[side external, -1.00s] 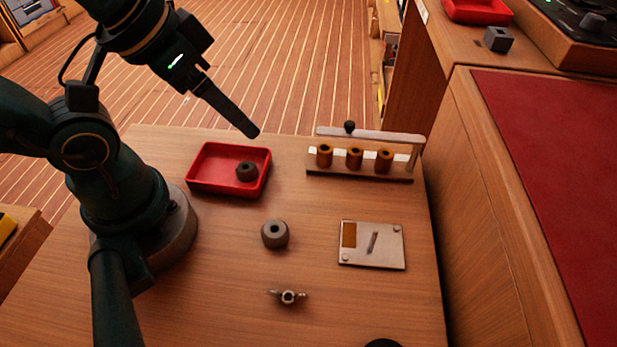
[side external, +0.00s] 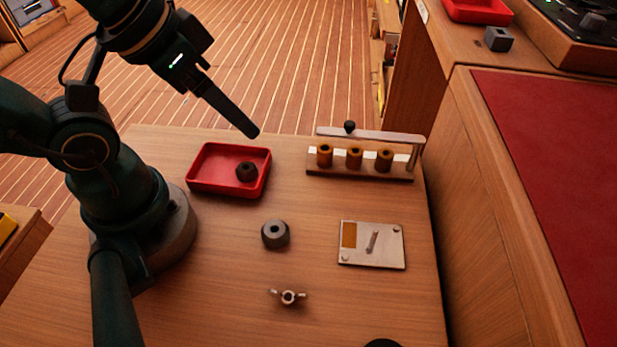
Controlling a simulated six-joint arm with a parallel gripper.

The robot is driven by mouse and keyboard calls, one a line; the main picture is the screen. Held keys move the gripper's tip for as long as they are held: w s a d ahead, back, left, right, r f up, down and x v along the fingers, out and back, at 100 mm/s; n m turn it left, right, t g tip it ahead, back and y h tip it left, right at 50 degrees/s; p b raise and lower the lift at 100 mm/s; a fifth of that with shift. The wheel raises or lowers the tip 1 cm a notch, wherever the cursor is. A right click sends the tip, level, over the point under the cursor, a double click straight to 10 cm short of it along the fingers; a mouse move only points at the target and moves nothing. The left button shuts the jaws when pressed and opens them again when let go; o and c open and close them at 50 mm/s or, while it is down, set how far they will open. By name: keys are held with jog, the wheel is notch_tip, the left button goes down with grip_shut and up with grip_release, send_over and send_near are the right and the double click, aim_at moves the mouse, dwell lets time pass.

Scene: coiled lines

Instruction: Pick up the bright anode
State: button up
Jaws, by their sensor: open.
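A second, darker ring (side external: 247,172) lies in the red tray (side external: 208,186). My gripper (side external: 250,131) is open and empty, in the air above the far side of the bench behind the tray. It is well apart from the bright anode. Only one long dark finger shows clearly.
A rack (side external: 318,173) with three brown cylinders and a bar above stands at the back right. A wing nut (side external: 288,297) lies in front. Bare wood surrounds the anode.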

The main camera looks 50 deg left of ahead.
dwell(0.4)
jog(key=shift+o, duration=0.9)
